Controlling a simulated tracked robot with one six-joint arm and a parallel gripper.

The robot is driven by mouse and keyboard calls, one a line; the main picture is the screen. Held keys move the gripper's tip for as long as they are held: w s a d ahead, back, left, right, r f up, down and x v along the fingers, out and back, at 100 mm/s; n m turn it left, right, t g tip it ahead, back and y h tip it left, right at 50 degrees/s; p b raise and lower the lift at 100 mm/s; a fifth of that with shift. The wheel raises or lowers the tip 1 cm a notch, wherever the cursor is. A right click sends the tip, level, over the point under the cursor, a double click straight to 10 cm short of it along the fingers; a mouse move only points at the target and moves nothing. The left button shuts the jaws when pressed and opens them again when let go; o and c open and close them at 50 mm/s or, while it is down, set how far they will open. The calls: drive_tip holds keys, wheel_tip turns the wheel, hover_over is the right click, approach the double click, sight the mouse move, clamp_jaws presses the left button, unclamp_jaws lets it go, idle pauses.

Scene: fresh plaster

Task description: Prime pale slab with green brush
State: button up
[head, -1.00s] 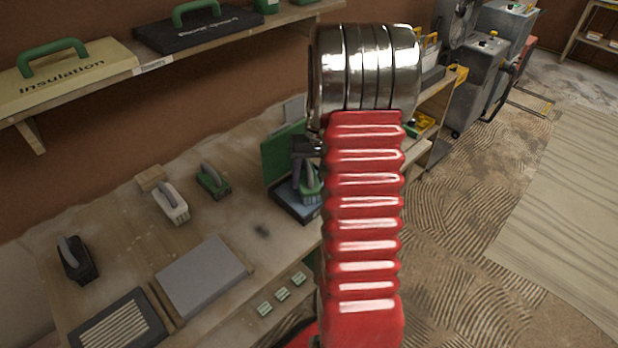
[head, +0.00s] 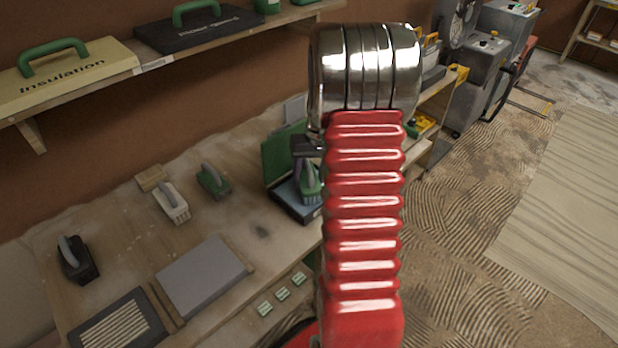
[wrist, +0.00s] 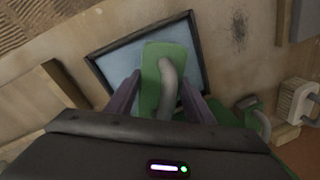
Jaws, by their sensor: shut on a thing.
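A green brush (wrist: 151,75) with a grey curved handle is between the two fingers of my gripper (wrist: 160,95), which is shut on the handle. The brush is over a dark-rimmed tray (wrist: 112,77) with a pale blue surface; I cannot tell whether its bristles touch. In the head view, my gripper (head: 305,150) and the held brush (head: 311,185) show at the tray (head: 290,206), partly hidden by my red arm. The pale grey slab (head: 203,275) lies flat on the bench, left of the tray.
A white brush (head: 171,202), another green brush (head: 213,181) and a black brush (head: 75,260) stand on the bench. A green panel (head: 281,152) rises behind the tray. A slatted dark panel (head: 120,322) lies left of the slab. A shelf (head: 150,68) overhangs the back.

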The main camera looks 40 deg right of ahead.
sight(308, 166)
drive_tip(key=shift+r, duration=3.5)
drive_tip(key=shift+s, duration=0.15)
